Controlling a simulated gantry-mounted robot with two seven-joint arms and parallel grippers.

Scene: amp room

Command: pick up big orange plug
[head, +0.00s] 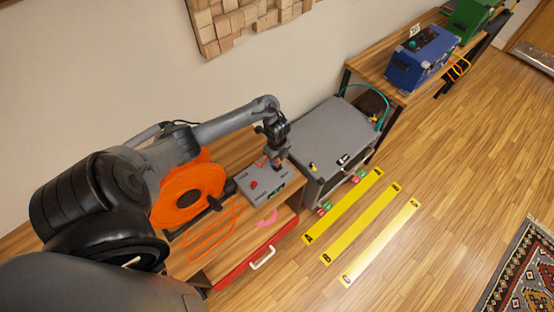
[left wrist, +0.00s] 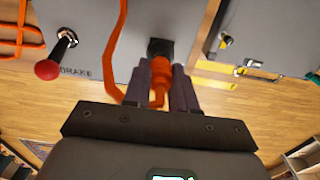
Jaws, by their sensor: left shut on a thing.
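The big orange plug (left wrist: 160,68) is between the fingers of my left gripper (left wrist: 162,80) in the left wrist view, with an orange cable running from it. The gripper is shut on it. The plug's tip is at a dark socket (left wrist: 159,47) on the grey box; I cannot tell how far it is seated. In the head view my left gripper (head: 276,155) is over the far right part of the grey box (head: 265,184), and it mostly hides the plug. My right gripper is not in view.
A red-knobbed brake lever (left wrist: 48,69) stands on the box. An orange cable reel (head: 168,207) is left of it, with looped orange cable (head: 212,238) in front. A large grey case (head: 328,135) stands to the right. Yellow strips (head: 345,205) mark the open floor.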

